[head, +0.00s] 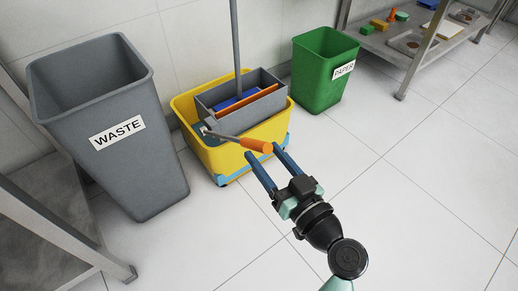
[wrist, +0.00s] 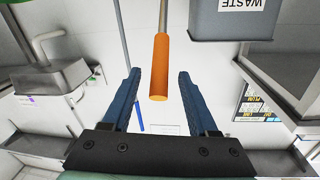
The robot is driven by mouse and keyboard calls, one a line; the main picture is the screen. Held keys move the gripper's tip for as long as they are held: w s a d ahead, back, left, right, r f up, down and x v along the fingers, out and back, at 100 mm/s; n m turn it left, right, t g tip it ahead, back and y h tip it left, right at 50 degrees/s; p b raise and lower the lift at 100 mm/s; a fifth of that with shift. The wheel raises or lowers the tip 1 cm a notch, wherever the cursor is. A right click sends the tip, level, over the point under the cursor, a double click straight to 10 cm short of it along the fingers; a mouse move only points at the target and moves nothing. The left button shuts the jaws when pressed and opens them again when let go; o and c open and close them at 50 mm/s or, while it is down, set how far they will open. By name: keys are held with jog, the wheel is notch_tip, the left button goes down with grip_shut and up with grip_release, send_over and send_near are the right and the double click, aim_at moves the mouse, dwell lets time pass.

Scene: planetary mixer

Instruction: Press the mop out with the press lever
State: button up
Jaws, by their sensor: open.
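The yellow mop bucket (head: 222,157) stands on the floor between two bins, with a grey press (head: 217,113) set in its top. The mop's handle (head: 235,35) rises out of the press; the mop head is hidden. The press lever (head: 225,138) sticks out to the right and ends in an orange grip (head: 256,145). My gripper (head: 267,164) is open and empty, its blue fingers pointing at the lever. In the wrist view the orange grip (wrist: 159,70) lies between and beyond the open fingers (wrist: 158,80); I cannot tell whether they touch it.
A grey waste bin (head: 105,120) stands left of the bucket and a green paper bin (head: 322,69) right of it. A metal table (head: 50,215) is at the lower left. A shelf with small items (head: 425,30) is at the upper right. The floor at right is clear.

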aim_at(259, 147)
jog(key=shift+x, duration=1.6)
grip_shut()
